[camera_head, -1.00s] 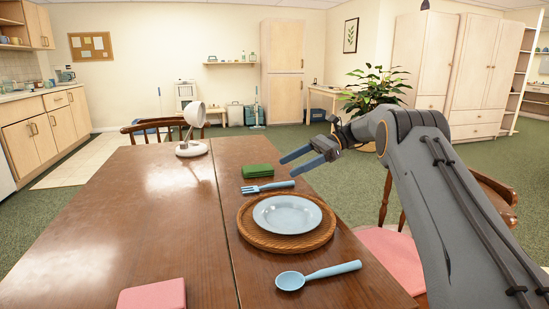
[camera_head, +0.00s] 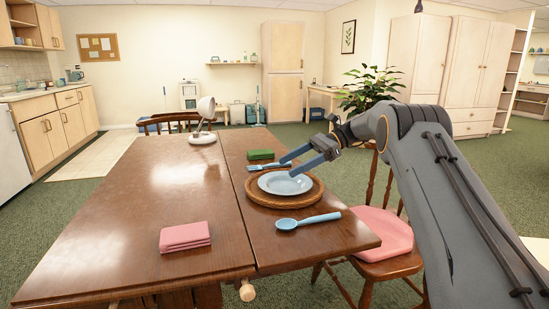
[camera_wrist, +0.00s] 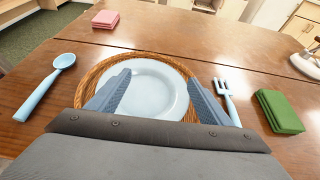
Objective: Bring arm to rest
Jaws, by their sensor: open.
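My gripper (camera_head: 303,160) is open and empty, its two blue-grey fingers apart in the air above the right part of the table. In the wrist view the fingers (camera_wrist: 165,100) show in front of the light blue plate (camera_wrist: 155,88). The arm reaches in from the right side of the head view, bent at the elbow. The plate (camera_head: 285,183) lies on a round woven mat (camera_head: 261,199). A blue fork (camera_head: 265,167) lies on the mat's far side and a blue spoon (camera_head: 308,221) on its near side.
The wooden table (camera_head: 140,220) also bears a green folded napkin (camera_head: 260,154), a pink napkin (camera_head: 185,237) and a white lamp (camera_head: 203,130). A chair with a pink seat (camera_head: 378,235) stands at the right, below my arm. Green carpet around the table is open.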

